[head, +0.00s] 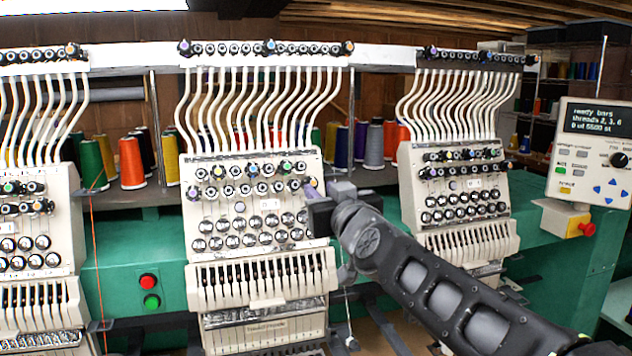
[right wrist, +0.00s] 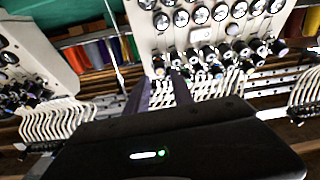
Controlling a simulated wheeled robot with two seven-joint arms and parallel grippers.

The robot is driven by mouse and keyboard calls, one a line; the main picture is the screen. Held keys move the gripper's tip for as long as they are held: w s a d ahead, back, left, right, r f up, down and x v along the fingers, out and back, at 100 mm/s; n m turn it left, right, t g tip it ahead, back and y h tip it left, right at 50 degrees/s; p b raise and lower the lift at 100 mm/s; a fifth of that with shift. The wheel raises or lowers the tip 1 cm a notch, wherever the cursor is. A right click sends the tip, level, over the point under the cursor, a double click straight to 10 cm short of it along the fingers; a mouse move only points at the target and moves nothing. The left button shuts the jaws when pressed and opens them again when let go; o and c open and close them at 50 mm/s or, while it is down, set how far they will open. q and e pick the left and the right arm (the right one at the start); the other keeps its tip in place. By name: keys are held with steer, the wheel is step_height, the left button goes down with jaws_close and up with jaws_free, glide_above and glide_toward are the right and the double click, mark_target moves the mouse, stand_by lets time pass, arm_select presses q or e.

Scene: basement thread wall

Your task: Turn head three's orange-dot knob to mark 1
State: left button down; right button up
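Three sewing heads show in the head view: a left one (head: 40,235), a middle one (head: 262,215) and a right one (head: 455,190). Their number labels are too small to read. My right gripper (head: 314,191) is at the right end of the middle head's lower knob row, partly hiding it. In the right wrist view its two dark fingers (right wrist: 160,84) are apart, close to an end knob (right wrist: 158,66); contact is unclear. That knob's dot colour and marks are not readable. An orange-dotted knob (head: 38,206) shows on the left head. My left gripper is not in view.
White thread tubes (head: 262,105) run above the heads to a top rail (head: 130,57) with more knobs. Thread cones (head: 131,163) stand behind. A control panel (head: 592,152) with a red stop button (head: 587,229) is at the right. Green and red buttons (head: 149,282) sit left of the middle head.

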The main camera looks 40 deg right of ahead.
mark_target(313, 183)
steer(key=p+x, duration=0.1)
steer(key=x, duration=0.3)
steer(key=shift+c, duration=0.6)
jaws_close()
